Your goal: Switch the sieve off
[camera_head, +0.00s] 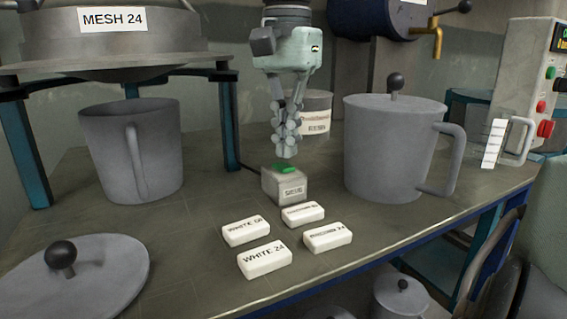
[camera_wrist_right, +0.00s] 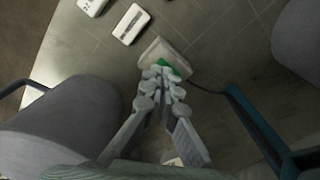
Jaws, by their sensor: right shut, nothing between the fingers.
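The sieve (camera_head: 60,42), a large grey drum labelled MESH 24, stands on a dark blue-legged frame at the upper left. The box (camera_wrist_right: 152,50) and the green button (camera_wrist_right: 172,69) also show in the right wrist view. My right gripper (camera_head: 288,155) points down, shut and empty, with its fingertips just above the green button. I cannot tell whether they touch it. My left gripper is not in view.
Several white labelled blocks (camera_head: 264,260) lie in front of the box. A lidded grey pot (camera_head: 385,150) stands to the right and an open grey jug (camera_head: 130,150) to the left. A white-labelled tub (camera_head: 316,112) is behind. A lid (camera_head: 90,275) lies at front left.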

